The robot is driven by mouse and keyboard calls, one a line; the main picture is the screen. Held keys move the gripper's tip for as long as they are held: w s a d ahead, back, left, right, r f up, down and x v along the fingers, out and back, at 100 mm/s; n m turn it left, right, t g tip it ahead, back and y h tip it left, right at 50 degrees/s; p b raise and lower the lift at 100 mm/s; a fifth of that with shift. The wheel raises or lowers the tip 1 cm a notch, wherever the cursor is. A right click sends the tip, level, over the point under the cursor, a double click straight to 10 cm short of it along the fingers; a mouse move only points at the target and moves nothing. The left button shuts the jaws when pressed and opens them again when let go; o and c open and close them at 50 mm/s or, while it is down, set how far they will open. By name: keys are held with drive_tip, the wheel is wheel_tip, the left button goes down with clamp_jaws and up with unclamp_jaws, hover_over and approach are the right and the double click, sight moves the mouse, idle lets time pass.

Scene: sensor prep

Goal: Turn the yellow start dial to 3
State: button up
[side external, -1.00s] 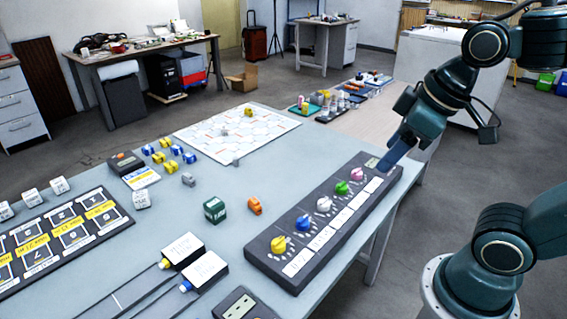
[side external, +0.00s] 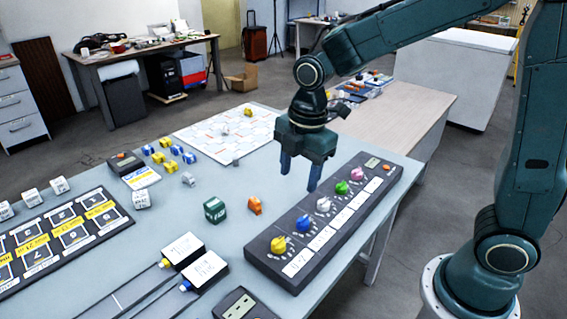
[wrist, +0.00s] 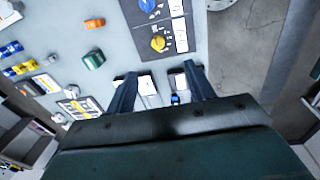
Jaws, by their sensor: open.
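The yellow dial (side external: 278,245) is at the near left end of a dark dial panel (side external: 262,262), with white labels along the panel's side. The panel also carries blue, white, green and pink dials in a row. The yellow dial also shows in the wrist view (wrist: 158,43), above and beyond my fingers. My gripper (side external: 299,182) is open and empty, pointing down above the table behind the panel's middle. In the wrist view its two fingers (wrist: 158,88) are spread apart, with nothing between them but things on the table below. The dial's number setting is too small to read.
An orange block (side external: 254,206) and a green block (side external: 215,209) stand left of the panel. Two white-topped boxes (side external: 205,272) with sliders lie at the front. A white gridded board (side external: 215,135) lies behind. Bare table lies around the blocks.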

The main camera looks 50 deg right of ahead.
sight(278, 240)
drive_tip(key=w+a+f+n+g, duration=0.1)
drive_tip(key=w+a+f+n, duration=0.1)
drive_tip(key=f+n, duration=0.3)
drive_tip(key=shift+w+a+f, duration=0.3)
drive_tip(key=shift+w+f, duration=0.25)
drive_tip(key=shift+w, duration=0.15)
drive_tip(key=shift+f, duration=6.85)
drive_tip(key=c, duration=1)
